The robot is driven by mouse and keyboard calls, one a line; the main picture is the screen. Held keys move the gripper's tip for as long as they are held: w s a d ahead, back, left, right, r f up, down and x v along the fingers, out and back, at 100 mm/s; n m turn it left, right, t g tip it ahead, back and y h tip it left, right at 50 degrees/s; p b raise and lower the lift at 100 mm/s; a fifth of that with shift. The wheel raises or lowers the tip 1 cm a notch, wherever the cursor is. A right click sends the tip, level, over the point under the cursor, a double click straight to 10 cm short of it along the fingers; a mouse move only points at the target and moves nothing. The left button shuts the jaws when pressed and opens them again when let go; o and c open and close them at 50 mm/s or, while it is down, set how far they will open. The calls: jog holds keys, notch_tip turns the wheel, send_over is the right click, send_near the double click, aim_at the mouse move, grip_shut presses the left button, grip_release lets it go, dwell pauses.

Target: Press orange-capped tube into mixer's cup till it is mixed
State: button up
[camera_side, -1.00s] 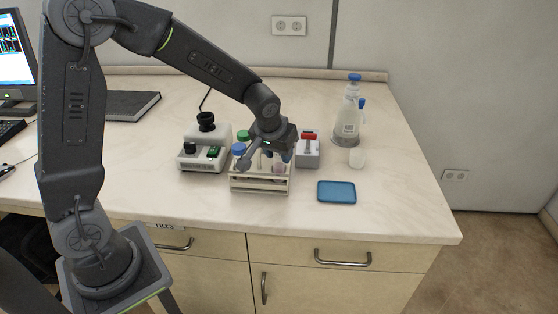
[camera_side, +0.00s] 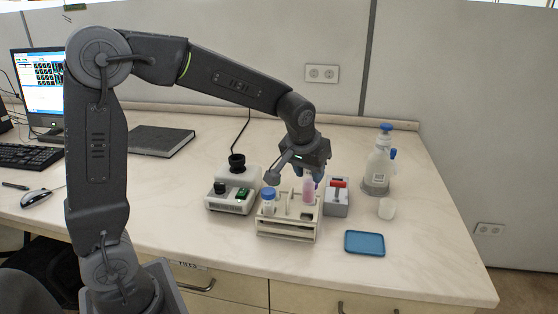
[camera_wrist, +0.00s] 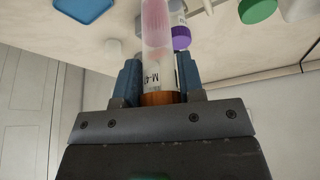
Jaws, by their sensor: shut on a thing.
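The orange-capped tube (camera_wrist: 158,45) has pink contents and a white label. In the wrist view its orange cap (camera_wrist: 160,98) sits between the blue fingers of my gripper (camera_wrist: 158,84), shut on it. In the side view my gripper (camera_side: 311,174) is above the right part of the rack, and the pink tube (camera_side: 309,190) hangs upright below it. I cannot tell whether its lower end is fully clear of the rack. The mixer (camera_side: 225,204) is a white box left of the rack, with a black cup (camera_side: 237,160) on top.
The white rack (camera_side: 286,231) holds a blue-capped tube (camera_side: 269,205). Purple (camera_wrist: 181,38) and green (camera_wrist: 257,10) caps show in the wrist view. A grey device with a red handle (camera_side: 338,184), blue tray (camera_side: 365,243), white cup (camera_side: 387,208) and wash bottle (camera_side: 378,165) stand to the right.

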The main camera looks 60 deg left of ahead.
jog(key=shift+r, duration=0.1)
dwell(0.3)
notch_tip(320, 180, up, 12)
jog(key=shift+r, duration=0.25)
jog(key=s+a+n+g+y, duration=0.1)
jog(key=s+a+n, duration=0.2)
jog(key=a, duration=1)
jog(key=s+a+n+y, duration=0.1)
jog(key=s+a+n, duration=0.2)
jog(key=a, duration=1.1)
notch_tip(320, 180, down, 10)
jog(key=shift+d, duration=0.3)
jog(key=shift+f, duration=0.25)
jog(key=shift+f, duration=0.7)
jog(key=shift+f, duration=0.5)
dwell(0.3)
